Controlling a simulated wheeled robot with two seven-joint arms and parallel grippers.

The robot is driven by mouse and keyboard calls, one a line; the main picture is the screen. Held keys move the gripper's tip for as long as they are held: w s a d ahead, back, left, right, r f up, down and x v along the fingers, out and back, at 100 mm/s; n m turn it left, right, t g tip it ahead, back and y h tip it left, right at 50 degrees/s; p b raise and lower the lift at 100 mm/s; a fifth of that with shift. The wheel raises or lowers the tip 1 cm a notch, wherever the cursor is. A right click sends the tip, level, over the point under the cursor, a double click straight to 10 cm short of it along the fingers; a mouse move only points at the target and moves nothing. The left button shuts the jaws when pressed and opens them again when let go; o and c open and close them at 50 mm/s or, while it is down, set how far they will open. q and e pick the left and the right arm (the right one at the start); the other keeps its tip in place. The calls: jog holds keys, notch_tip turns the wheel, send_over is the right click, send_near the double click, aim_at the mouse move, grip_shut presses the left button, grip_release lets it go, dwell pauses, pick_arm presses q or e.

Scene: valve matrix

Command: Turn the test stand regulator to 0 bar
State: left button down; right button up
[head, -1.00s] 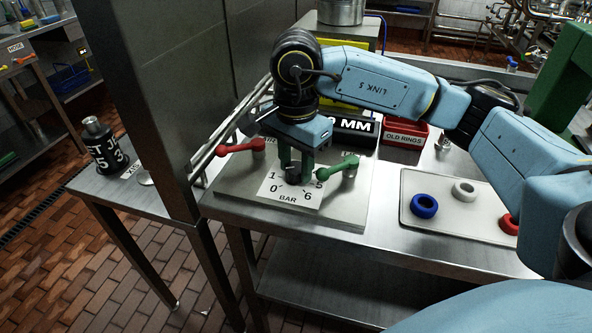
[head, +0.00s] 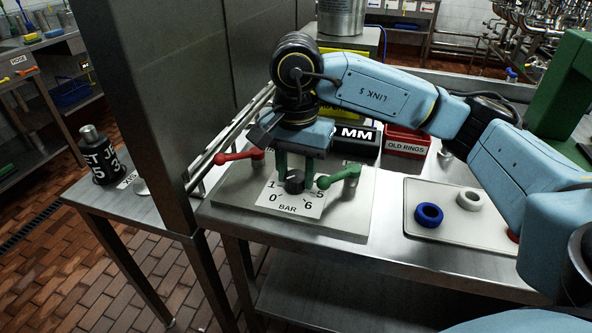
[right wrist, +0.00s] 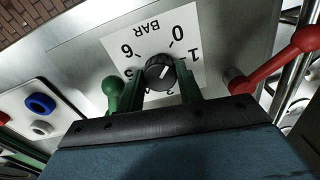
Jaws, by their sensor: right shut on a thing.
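The regulator is a dark round knob (head: 294,184) on a white dial plate (head: 290,207) marked BAR with numbers. In the right wrist view the knob (right wrist: 160,72) has a pale pointer mark; the 0 is printed above and right of it. I cannot tell exactly which number the mark points to. My right gripper (head: 295,176) reaches down from above, its two green fingers on either side of the knob and shut on it. The fingers hide part of the dial, including some numbers. My left gripper is not in view.
A red lever (head: 240,156) and a green lever (head: 338,177) stand close beside the knob. A red OLD RINGS bin (head: 405,147) and a grey tray (head: 470,238) with rings are to the right. A dark upright panel (head: 135,100) stands left.

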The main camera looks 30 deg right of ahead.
jog(key=shift+r, duration=0.1)
jog(key=o, duration=1)
